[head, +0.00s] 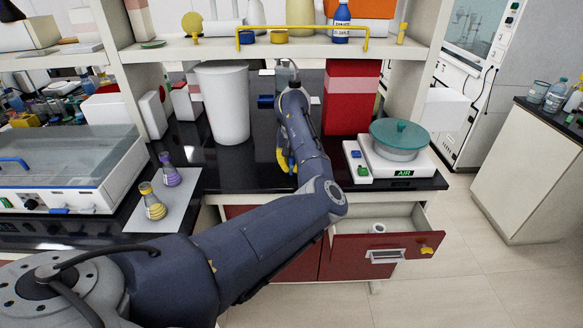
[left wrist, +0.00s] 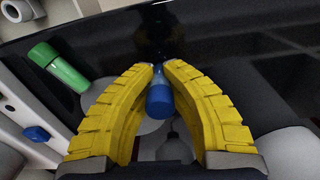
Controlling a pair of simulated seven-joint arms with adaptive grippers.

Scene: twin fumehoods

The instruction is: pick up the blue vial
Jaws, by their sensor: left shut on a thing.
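The blue vial (left wrist: 159,101) shows in the left wrist view between the two yellow fingers of my left gripper (left wrist: 160,70). The fingers curve in around it and their tips meet it, so the gripper is shut on the vial. In the head view my left gripper (head: 286,160) is low over the black bench top, mostly behind my arm. The vial is hidden there. I cannot tell whether the vial touches the bench. My right gripper is in neither view.
A green cylinder (left wrist: 60,67) lies left of the fingers in the left wrist view. In the head view, a white bin (head: 224,105) and red box (head: 350,98) stand behind. A white scale (head: 415,166) is right of my gripper. An open drawer (head: 378,250) juts out below.

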